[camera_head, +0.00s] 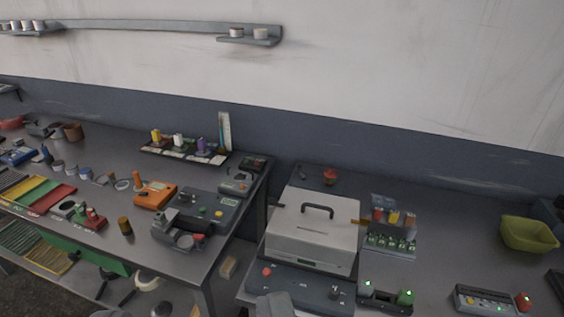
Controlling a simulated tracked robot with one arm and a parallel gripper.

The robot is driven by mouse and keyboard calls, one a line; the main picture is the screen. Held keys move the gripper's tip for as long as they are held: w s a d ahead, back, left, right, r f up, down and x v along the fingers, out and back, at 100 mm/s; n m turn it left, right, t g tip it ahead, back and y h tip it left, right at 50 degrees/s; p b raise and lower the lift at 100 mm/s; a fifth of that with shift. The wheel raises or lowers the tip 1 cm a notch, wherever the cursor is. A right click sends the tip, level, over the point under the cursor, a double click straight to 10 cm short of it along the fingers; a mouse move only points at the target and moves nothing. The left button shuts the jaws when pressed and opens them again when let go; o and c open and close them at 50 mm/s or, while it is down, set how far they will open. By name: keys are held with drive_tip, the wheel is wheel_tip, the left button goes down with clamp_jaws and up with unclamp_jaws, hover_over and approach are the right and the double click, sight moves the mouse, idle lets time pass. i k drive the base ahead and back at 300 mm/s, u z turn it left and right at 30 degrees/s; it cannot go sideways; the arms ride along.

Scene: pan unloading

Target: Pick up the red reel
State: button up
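A small red object (330,176), which looks like the red reel, stands on the right-hand table behind the pale metal case. It is small in the picture, so its exact shape is hard to tell. A rack (150,151) at the back of the left table holds a yellow reel (156,136), a white reel (178,140) and a purple reel (202,145). The fingers of my gripper do not show. A grey shape cut off at the bottom edge is unclear.
The pale case with a dark handle (314,240) stands in front of the red object. A rack of small coloured jars (392,216) is to its right. A yellow-green bowl (528,234) sits at far right. A gap separates the two tables. Bare tabletop lies left of the bowl.

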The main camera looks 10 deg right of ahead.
sight(330, 175)
drive_tip(key=u, duration=0.1)
drive_tip(key=i, duration=1.45)
drive_tip(key=z, duration=0.65)
drive_tip(key=i, duration=0.35)
drive_tip(key=z, duration=0.3)
